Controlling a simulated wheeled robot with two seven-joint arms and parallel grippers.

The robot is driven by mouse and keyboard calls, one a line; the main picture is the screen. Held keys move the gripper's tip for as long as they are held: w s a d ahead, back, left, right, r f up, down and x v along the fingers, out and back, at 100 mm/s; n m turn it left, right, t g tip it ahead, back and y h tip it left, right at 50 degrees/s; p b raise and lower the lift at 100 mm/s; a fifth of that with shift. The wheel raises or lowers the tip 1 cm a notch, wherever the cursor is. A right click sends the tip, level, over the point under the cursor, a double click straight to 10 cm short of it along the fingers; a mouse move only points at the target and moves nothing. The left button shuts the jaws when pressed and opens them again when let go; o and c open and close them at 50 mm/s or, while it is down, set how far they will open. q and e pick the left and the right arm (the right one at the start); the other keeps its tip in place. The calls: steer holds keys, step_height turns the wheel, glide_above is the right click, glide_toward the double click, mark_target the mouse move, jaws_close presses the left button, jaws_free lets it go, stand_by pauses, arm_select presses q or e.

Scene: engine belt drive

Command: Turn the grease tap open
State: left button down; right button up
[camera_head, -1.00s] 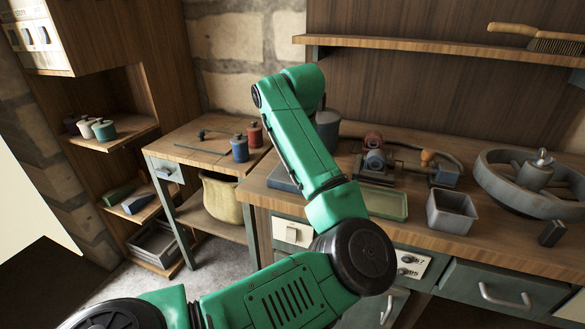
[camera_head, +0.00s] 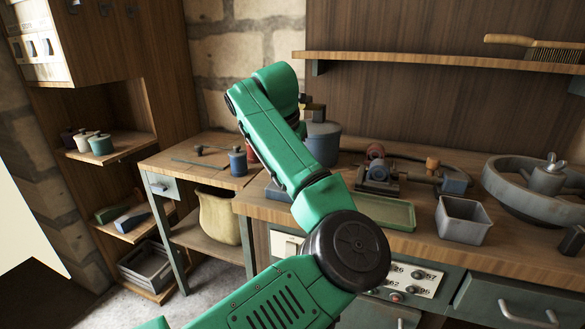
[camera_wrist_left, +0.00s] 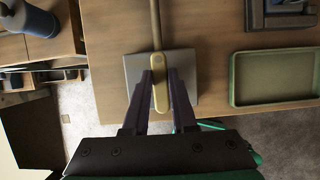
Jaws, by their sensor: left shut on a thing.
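The brass lever of the grease tap (camera_wrist_left: 160,92) shows in the left wrist view, with a rod (camera_wrist_left: 155,25) running up from it over a square grey plate (camera_wrist_left: 184,70). My left gripper (camera_wrist_left: 161,84) is shut on the lever, one dark finger on each side. In the head view my green left arm hides the tap and most of the gripper. A grey pot (camera_head: 323,143) stands just right of the arm there. My right gripper is not in view.
A green tray (camera_head: 388,212) lies on the bench right of my arm; it also shows in the wrist view (camera_wrist_left: 236,80). A side table (camera_head: 190,158) stands left.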

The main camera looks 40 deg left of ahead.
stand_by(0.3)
arm_select(q)
steer(key=c, duration=0.7)
jaws_free()
steer(key=v, duration=0.6)
steer(key=p+v, duration=0.1)
steer(key=v, duration=0.7)
steer(key=shift+s+r+p, duration=0.15)
steer(key=shift+r+p, duration=0.1)
steer(key=shift+p, duration=0.15)
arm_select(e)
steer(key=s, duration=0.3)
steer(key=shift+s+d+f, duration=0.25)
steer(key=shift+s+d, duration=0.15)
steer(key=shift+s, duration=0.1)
